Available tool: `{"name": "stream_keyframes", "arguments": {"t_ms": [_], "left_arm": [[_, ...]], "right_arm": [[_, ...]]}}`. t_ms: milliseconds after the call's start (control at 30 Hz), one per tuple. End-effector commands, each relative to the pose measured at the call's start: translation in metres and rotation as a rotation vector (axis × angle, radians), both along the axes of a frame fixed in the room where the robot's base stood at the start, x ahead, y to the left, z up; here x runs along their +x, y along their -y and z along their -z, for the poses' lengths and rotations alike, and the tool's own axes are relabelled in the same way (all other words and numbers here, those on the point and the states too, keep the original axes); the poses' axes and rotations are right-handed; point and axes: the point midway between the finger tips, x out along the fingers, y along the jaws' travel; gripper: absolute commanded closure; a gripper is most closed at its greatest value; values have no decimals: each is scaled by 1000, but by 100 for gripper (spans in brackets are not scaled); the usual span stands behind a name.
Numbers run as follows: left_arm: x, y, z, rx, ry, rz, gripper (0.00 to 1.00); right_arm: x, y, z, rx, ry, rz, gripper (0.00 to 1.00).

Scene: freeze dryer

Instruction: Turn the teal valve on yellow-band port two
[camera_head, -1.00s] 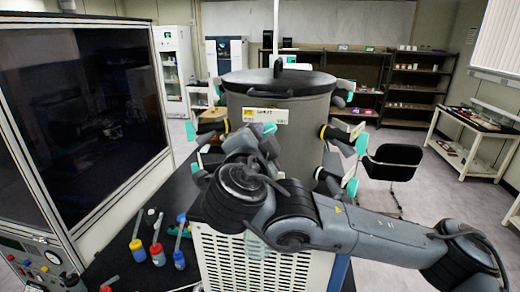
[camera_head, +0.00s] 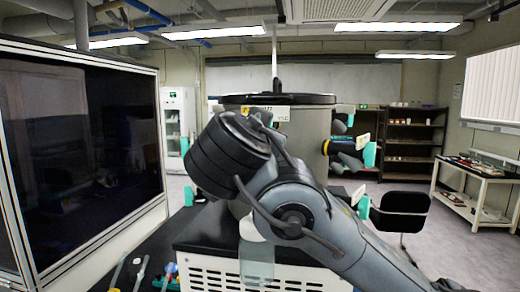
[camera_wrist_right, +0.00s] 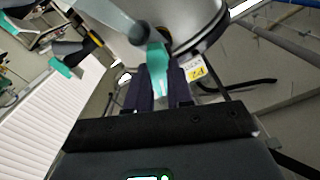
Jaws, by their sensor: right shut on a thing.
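The grey drum (camera_head: 312,122) of the freeze dryer stands behind my right arm in the head view. In the right wrist view, my right gripper (camera_wrist_right: 157,88) is shut on a teal valve handle (camera_wrist_right: 156,58) beside the drum wall. A yellow-and-white label (camera_wrist_right: 195,69) is just right of it; its text is hard to read. Another port with a yellow band (camera_wrist_right: 97,38) and its own teal valve (camera_wrist_right: 62,68) is at the left, apart from the gripper. In the head view my arm hides the gripper and the held valve. My left gripper is not in view.
More ports with teal valves (camera_head: 370,155) stick out on the drum's right side. A large dark-windowed cabinet (camera_head: 85,140) stands close on the left. Small bottles (camera_head: 168,272) stand at the lower left. A black chair (camera_head: 401,211) is at the right, with open floor around it.

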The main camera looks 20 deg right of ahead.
Motion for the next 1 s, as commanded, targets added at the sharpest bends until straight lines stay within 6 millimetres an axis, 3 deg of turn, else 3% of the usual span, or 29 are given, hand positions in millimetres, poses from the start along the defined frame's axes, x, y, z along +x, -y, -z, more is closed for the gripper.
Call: {"name": "stream_keyframes", "arguments": {"t_ms": [400, 1000], "left_arm": [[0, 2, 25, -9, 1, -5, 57], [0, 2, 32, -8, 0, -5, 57]], "right_arm": [[-1, 1, 2, -339, -201, -1, 100], [-2, 2, -1, -830, -493, -1, 100]]}}
